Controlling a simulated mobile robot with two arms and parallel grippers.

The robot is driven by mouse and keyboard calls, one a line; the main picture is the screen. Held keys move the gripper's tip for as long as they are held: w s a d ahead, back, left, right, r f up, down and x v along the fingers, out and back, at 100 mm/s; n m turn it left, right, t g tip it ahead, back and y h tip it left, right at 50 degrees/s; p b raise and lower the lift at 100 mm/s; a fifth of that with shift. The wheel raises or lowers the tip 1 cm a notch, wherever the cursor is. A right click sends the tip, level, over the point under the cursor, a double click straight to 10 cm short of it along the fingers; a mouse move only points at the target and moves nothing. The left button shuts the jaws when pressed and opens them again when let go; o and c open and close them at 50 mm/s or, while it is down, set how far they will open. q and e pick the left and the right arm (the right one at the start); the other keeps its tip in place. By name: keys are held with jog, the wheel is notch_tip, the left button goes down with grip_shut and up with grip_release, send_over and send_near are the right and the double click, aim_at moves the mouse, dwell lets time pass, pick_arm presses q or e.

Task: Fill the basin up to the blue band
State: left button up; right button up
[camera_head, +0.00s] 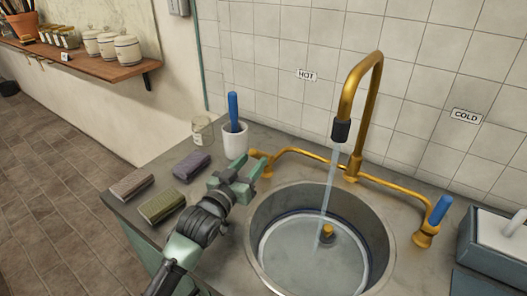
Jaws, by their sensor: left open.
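The round steel basin (258,240) is set into the counter, with a dark blue band (372,250) around its inner wall. A stream of water (331,185) falls from the brass spout (350,95) into it. The water surface (300,255) lies close to the band; I cannot tell the exact gap. A brass-knobbed plug (327,232) shows in the basin. The cold tap (428,232), at right, has a blue lever. The hot tap (260,158) is at left, with no blue lever showing on it. My left gripper (236,176) is open and empty, just in front of the hot tap.
A white cup (234,142) holding a blue-handled thing (233,108) and a glass jar (202,132) stand behind my left gripper. Several sponges (162,205) lie at left. A grey-blue box (492,245) stands at right. A shelf (100,66) holds jars.

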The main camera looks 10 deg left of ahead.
pick_arm(q)
jog(key=shift+w+d+r, duration=0.1)
jog(key=shift+w+r, duration=0.05)
jog(key=shift+w, duration=0.3)
jog(key=x, duration=0.6)
grip_shut()
dwell(1.0)
